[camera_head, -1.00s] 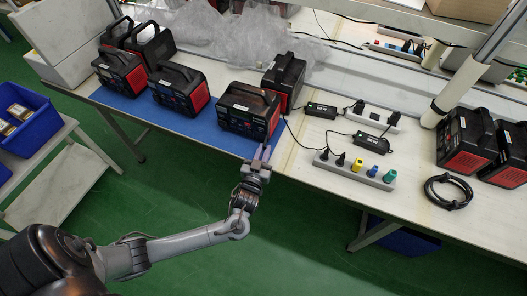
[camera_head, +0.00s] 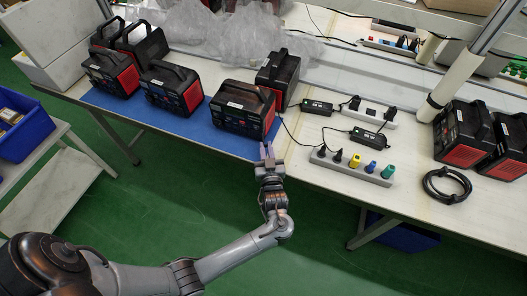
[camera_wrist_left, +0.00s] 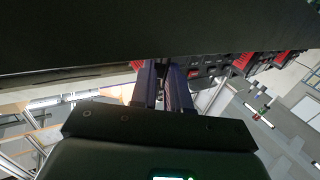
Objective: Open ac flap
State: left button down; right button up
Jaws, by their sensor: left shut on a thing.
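A black and red power station (camera_head: 243,108) stands on the blue mat (camera_head: 215,128), near the front edge of the table. My left gripper (camera_head: 267,150) is at its lower front right corner. In the left wrist view the two fingers (camera_wrist_left: 163,84) are close together, tips against a dark panel with small black and red parts. The fingers are shut on a small part there, which I take to be the AC flap; the fingers hide most of it. A large dark surface (camera_wrist_left: 150,30) fills the top of that view. My right gripper is not in view.
Several other power stations stand on the mat and at the right (camera_head: 463,138). A socket strip (camera_head: 350,167) with coloured plugs, black adapters and a coiled cable (camera_head: 446,186) lie right of my gripper. A blue crate (camera_head: 22,125) is at the left. The floor in front is clear.

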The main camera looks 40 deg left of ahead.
pick_arm(q)
jog(key=c, duration=1.2)
grip_release()
jog(key=shift+w+d, duration=0.1)
jog(key=shift+o, duration=0.2)
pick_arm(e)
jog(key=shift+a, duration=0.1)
